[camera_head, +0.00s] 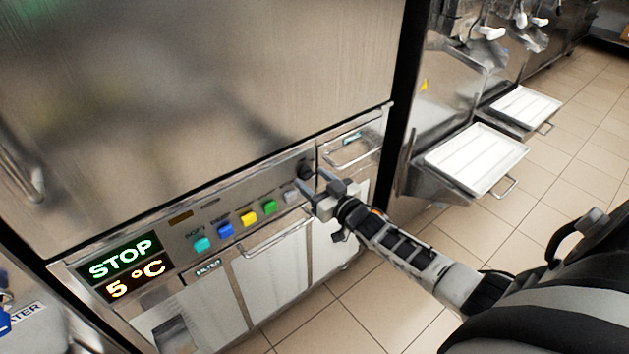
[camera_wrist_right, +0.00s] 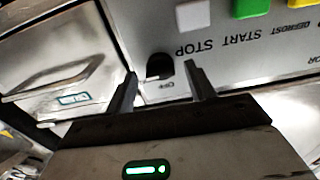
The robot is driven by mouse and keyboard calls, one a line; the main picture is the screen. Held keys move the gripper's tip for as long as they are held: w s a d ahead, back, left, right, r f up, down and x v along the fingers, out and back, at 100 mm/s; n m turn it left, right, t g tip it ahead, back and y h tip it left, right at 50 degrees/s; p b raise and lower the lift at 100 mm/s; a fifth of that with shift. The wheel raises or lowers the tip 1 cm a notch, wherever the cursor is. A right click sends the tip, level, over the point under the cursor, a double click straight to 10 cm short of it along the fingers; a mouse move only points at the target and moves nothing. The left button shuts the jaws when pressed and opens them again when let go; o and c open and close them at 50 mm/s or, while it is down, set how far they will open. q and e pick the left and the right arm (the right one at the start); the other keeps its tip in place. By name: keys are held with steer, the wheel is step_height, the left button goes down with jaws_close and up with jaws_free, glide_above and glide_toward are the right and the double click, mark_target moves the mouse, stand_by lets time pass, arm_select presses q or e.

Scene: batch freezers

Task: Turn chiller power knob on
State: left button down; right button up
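The chiller's control panel (camera_head: 225,215) runs across the steel front, with a lit display (camera_head: 125,268) reading STOP and 5 °C. A dark power knob (camera_head: 305,168) is at the panel's right end. In the right wrist view the black knob (camera_wrist_right: 159,66) stands by the letters OFF; its exact turn is hard to read. My right gripper (camera_head: 310,178) is open in front of the panel. In the wrist view its two fingers (camera_wrist_right: 160,72) are on either side of the knob with gaps visible, so it is not gripped. My left gripper is not in view.
White (camera_head: 291,197), green (camera_head: 269,206), yellow (camera_head: 249,218), blue and teal buttons line the panel left of the knob. A drawer handle (camera_head: 350,150) is right of it. White trays (camera_head: 472,158) jut out from machines at right. The tiled floor at lower centre is clear.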

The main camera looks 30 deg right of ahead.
steer(key=s+d, duration=0.1)
steer(key=s, duration=1.5)
steer(key=shift+d+p, duration=0.15)
steer(key=shift+p, duration=0.15)
steer(key=s+a+f+n+g, duration=0.1)
steer(key=s+a, duration=0.4)
steer(key=a, duration=0.5)
steer(key=s+a+f+n+g+y, duration=0.1)
steer(key=s+a+f+g, duration=0.3)
steer(key=a, duration=0.7)
steer(key=g, duration=0.2)
steer(key=shift+s+a+f+g+y, duration=0.2)
steer(key=shift+s+g+y, duration=0.1)
steer(key=shift+s, duration=0.1)
